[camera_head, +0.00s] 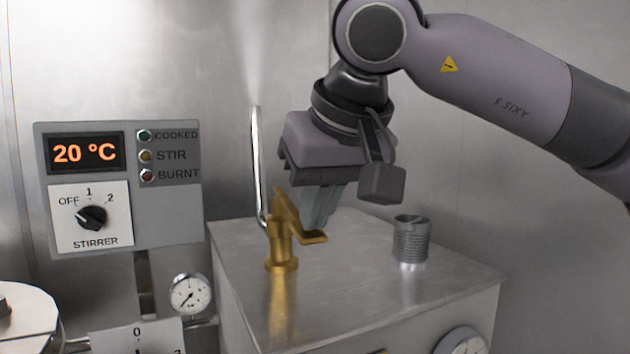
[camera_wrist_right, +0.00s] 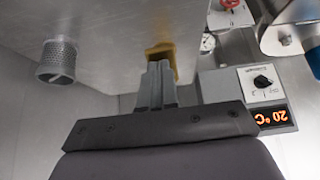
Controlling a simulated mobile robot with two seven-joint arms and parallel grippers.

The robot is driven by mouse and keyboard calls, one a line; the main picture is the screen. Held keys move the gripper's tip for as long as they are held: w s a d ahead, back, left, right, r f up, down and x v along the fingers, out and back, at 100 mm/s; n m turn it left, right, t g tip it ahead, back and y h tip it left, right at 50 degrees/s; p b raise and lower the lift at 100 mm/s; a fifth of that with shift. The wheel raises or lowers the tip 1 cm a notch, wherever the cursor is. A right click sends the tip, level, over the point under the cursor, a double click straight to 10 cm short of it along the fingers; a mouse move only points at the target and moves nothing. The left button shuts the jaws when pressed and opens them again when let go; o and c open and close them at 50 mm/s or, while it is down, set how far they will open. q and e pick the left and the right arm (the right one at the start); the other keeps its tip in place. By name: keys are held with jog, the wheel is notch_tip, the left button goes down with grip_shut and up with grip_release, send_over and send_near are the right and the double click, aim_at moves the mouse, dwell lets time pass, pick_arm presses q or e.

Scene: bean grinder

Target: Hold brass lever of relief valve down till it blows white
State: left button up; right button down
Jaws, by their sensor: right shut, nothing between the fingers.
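The brass relief valve (camera_head: 281,252) stands on top of the steel box. Its brass lever (camera_head: 289,211) slopes down to the right and ends in a flat pad. My right gripper (camera_head: 314,226) is shut and empty, with its fingertips at the lever's pad, seemingly touching it from above. In the right wrist view the shut fingers (camera_wrist_right: 158,70) partly cover the brass part (camera_wrist_right: 160,50). A thin upright pipe (camera_head: 258,165) rises beside the valve. A faint white plume (camera_head: 250,50) spreads upward from its top. My left gripper is not in view.
A perforated metal cylinder (camera_head: 411,240) stands on the box top (camera_head: 350,262) to the right. A control panel (camera_head: 120,188) reading 20 °C is at left, its lamps looking unlit. A gauge (camera_head: 190,294) sits below it. The box top's front is clear.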

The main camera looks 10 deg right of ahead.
jog(key=shift+r+p, duration=0.8)
jog(key=shift+p, duration=0.05)
jog(key=v, duration=0.7)
